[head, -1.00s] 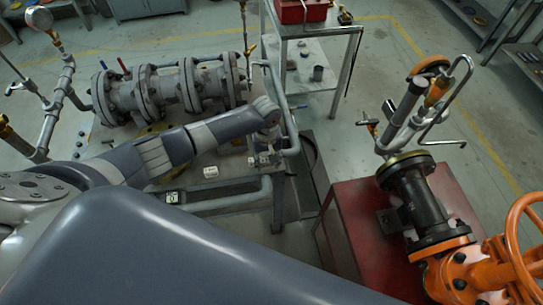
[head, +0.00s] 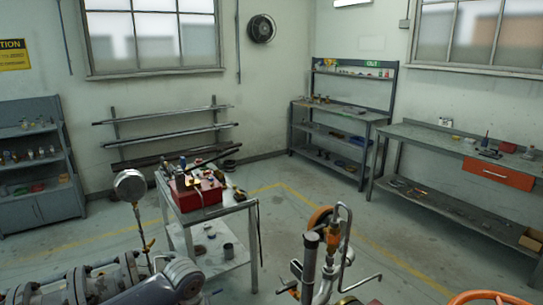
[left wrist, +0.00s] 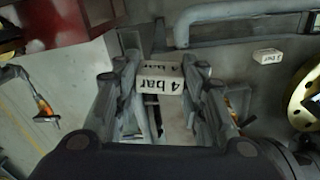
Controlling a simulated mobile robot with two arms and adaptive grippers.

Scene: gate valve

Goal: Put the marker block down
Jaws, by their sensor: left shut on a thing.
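A white marker block (left wrist: 158,84) with "4 bar" on it sits between the two fingers of my left gripper (left wrist: 160,74) in the left wrist view. The gripper is shut on the block. In the head view only part of my left arm shows at the bottom edge, and the held block is out of sight there. My right gripper is in no view.
A grey pipe (left wrist: 240,12) and a gold-coloured round flange (left wrist: 308,95) are near the gripper. In the head view, a cart (head: 222,268) bears a red toolbox (head: 198,192). Flanged grey pipework (head: 85,285) stands lower left. Open floor lies beyond the cart.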

